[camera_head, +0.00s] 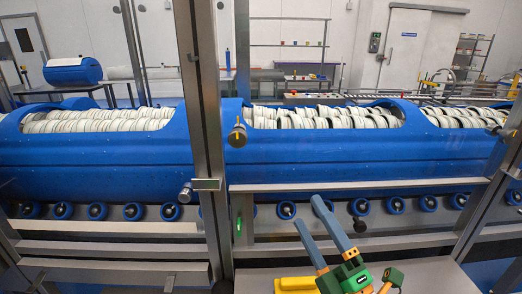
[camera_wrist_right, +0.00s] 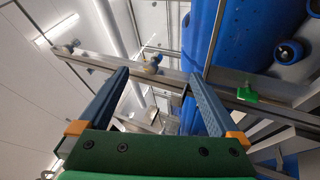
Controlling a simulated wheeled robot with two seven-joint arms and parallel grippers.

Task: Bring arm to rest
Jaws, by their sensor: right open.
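My right gripper (camera_head: 308,211) shows at the lower middle of the head view, with two blue fingers on a green and orange body. The fingers are spread apart with nothing between them. In the right wrist view the gripper (camera_wrist_right: 156,75) also shows an empty gap between its fingers. The fingers point toward the metal frame and the blue tub carrier line (camera_head: 330,160); I cannot tell the exact distance. My left gripper is in neither view.
Steel posts (camera_head: 205,130) and a horizontal rail (camera_head: 370,185) stand in front of the blue line, which holds several pale round tubs (camera_head: 110,120). A green handle (camera_head: 238,222) is on the frame; it also shows in the wrist view (camera_wrist_right: 247,95). A grey ledge (camera_head: 255,280) lies below.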

